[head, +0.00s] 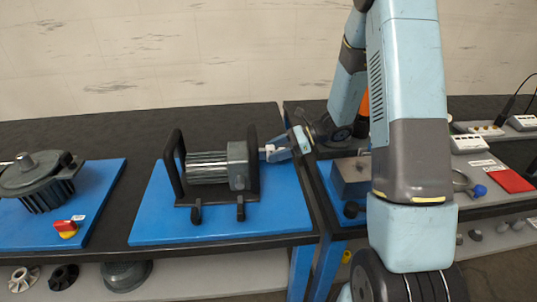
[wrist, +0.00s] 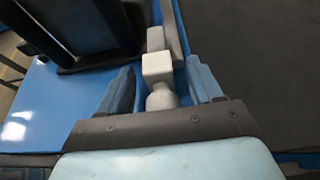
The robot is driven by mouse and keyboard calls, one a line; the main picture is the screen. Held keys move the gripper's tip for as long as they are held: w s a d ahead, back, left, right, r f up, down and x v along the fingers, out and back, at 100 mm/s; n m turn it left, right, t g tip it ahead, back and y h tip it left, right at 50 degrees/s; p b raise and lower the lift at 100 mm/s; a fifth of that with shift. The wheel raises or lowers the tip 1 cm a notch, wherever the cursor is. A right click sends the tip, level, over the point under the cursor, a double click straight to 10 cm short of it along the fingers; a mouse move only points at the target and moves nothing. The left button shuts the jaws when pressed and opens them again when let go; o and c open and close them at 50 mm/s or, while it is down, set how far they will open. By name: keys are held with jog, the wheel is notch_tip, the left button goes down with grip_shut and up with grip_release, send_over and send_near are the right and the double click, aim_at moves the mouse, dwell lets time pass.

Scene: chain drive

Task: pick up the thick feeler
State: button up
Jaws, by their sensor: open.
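My gripper (head: 279,150) reaches in from the right beside the grey motor unit (head: 207,168) on the blue board. In the wrist view my gripper (wrist: 163,82) has its two blue fingers spread. The pale block also shows in the head view (head: 270,150), at the motor's right end. I cannot tell which thing is the thick feeler; nothing in view is clearly a feeler.
Black upright handles (head: 174,163) flank the motor unit on its blue board (head: 290,215). A red plate (head: 511,180) lies at the right. Black bench top is bare behind the boards.

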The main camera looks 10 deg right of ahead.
jog(key=shift+a+f, duration=0.1)
jog(key=shift+a, duration=0.25)
jog(key=shift+c, duration=0.5)
grip_shut()
